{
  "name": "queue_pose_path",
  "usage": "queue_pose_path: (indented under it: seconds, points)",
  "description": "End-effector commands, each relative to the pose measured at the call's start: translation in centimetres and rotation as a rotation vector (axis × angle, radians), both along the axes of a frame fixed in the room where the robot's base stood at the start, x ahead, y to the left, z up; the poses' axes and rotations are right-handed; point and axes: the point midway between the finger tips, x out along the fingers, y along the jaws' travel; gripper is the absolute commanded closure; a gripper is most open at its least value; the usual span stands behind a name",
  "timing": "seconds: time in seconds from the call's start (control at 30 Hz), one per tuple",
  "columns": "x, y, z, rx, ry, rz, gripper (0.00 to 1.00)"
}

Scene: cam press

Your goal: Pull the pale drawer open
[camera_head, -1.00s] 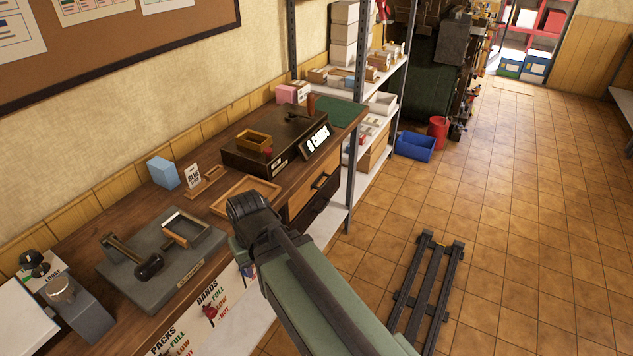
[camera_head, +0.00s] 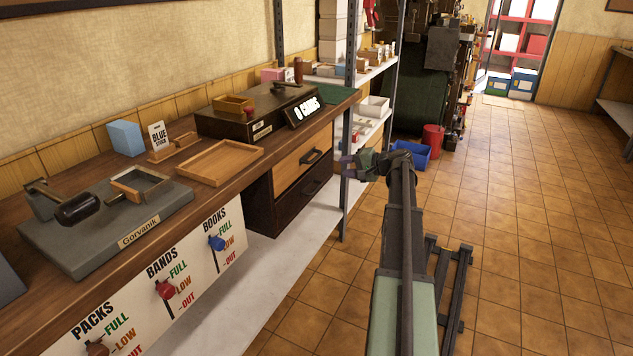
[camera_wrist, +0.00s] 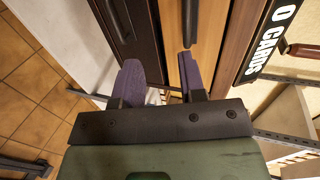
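The pale drawer (camera_head: 296,168) is shut in the right end of the bench, with a dark bar handle (camera_head: 311,157) on its front. A dark drawer (camera_head: 308,193) sits below it. My gripper (camera_head: 347,168) is open and empty, to the right of the drawer fronts and apart from them in the head view. In the wrist view, the purple fingers (camera_wrist: 160,80) point toward the fronts. The right finger lines up with the pale drawer's handle (camera_wrist: 188,22); the gap between the fingers faces the border between the pale drawer (camera_wrist: 212,55) and the dark one (camera_wrist: 150,30).
A metal shelf post (camera_head: 347,200) rises close to my gripper. Tiled floor (camera_head: 540,200) to the right is open.

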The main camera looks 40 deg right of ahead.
Motion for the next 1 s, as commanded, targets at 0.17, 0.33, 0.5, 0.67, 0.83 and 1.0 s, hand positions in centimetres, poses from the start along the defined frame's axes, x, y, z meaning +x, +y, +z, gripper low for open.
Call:
queue_pose_path:
  seconds: [0.17,0.33,0.5,0.67,0.83,1.0]
  points:
    - [1.1,-0.3,2.5,0.078,-0.089,-0.033,0.62]
    - [2.0,0.2,2.1,0.077,-0.085,-0.032,0.62]
    - [5.2,1.9,1.2,0.077,-0.084,-0.03,0.62]
    - [8.4,3.6,0.4,0.077,-0.084,-0.03,0.62]
    - [10.2,4.6,0.1,0.076,-0.085,-0.03,0.62]
    - [10.5,4.7,0.1,0.076,-0.084,-0.033,0.62]
